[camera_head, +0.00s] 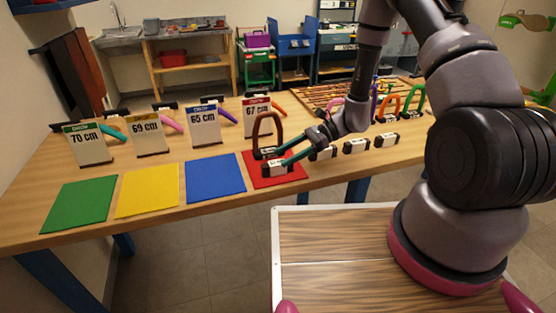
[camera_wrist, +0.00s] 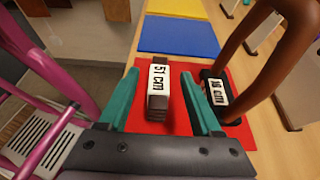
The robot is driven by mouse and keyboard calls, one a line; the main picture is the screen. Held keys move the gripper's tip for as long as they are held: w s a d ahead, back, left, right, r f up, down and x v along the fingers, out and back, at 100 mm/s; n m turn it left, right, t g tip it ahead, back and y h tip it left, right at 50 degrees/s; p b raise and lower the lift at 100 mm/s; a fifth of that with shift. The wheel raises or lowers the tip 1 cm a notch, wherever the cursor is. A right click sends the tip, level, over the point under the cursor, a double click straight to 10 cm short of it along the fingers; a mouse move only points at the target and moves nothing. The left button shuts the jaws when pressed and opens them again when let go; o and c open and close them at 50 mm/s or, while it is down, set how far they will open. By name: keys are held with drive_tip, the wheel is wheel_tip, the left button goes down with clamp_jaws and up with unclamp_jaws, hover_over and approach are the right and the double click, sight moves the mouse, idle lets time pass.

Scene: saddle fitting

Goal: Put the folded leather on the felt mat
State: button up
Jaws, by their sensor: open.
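A small dark brown folded leather piece with a white "51 cm" band (camera_wrist: 158,80) lies on the red felt mat (camera_wrist: 176,118). In the head view the leather (camera_head: 276,169) is near the front of the red mat (camera_head: 298,172). My gripper (camera_wrist: 160,76) is open, with its teal fingers on either side of the leather. A gap shows between the leather and the right finger; contact at the left finger is unclear. My gripper (camera_head: 284,152) also shows low over the mat in the head view. A brown arch (camera_head: 256,128) with a labelled dark base stands on the mat behind the leather.
Blue (camera_head: 214,178), yellow (camera_head: 146,189) and green (camera_head: 80,203) mats lie bare to the left. Number signs such as "67 cm" (camera_head: 257,117) stand behind the mats. Similar banded pieces (camera_head: 356,146) lie to the right, with coloured arches (camera_head: 388,107) behind them.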

drive_tip(key=v, duration=0.8)
drive_tip(key=shift+d, duration=0.25)
drive_tip(key=s+d+r+n+t+h, duration=0.1)
drive_tip(key=d+r+n+h, duration=0.1)
drive_tip(key=r, duration=0.5)
drive_tip(key=s+d+r+n+h, duration=0.1)
drive_tip(key=r+n+h, duration=0.1)
drive_tip(key=r, duration=0.5)
drive_tip(key=s+d+r+n+t+h, duration=0.1)
drive_tip(key=s+d+r+n+h, duration=0.15)
drive_tip(key=r, duration=0.45)
drive_tip(key=s+d+r+n+t+h, duration=0.2)
drive_tip(key=s+d+r+t, duration=0.1)
drive_tip(key=r, duration=0.5)
drive_tip(key=s+d+r+n+t+h, duration=0.2)
drive_tip(key=s+d+r+t, duration=0.1)
drive_tip(key=s+r+t, duration=0.2)
wheel_tip(320, 180, up, 3)
drive_tip(key=s, duration=0.2)
drive_tip(key=shift+s+d+t, duration=0.3)
drive_tip(key=shift+d+t, duration=0.05)
drive_tip(key=shift+t, duration=0.05)
